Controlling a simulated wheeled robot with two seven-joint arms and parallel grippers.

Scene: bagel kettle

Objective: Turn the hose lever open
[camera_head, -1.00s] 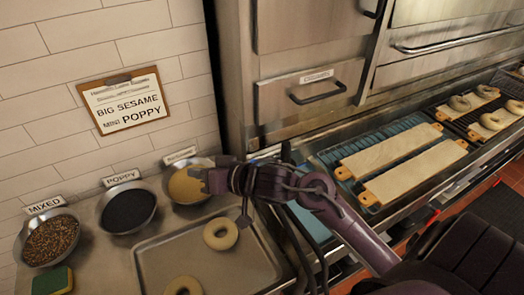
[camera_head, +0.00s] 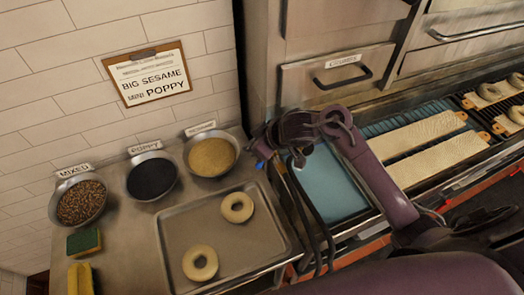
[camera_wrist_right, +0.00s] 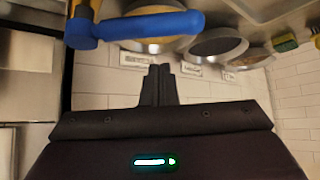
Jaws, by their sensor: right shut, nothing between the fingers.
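The hose lever (camera_wrist_right: 150,25) is a blue handle across the upper left of the right wrist view, with a yellow fitting at its left end. In the head view only a small blue bit of the lever (camera_head: 260,165) shows, just below my right gripper (camera_head: 259,145). My right gripper's fingertips (camera_wrist_right: 158,72) are shut and empty. In the wrist view they point toward the lever, with a visible gap in the picture; whether they are apart in depth is hard to tell. My left gripper is not in view.
Seed bowls, including the sesame bowl (camera_head: 211,157), stand left of my gripper. A metal tray (camera_head: 215,262) with two bagels lies below. Dark hoses (camera_head: 310,225) hang beside a blue water basin (camera_head: 335,195). Steel drawers (camera_head: 340,75) stand behind.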

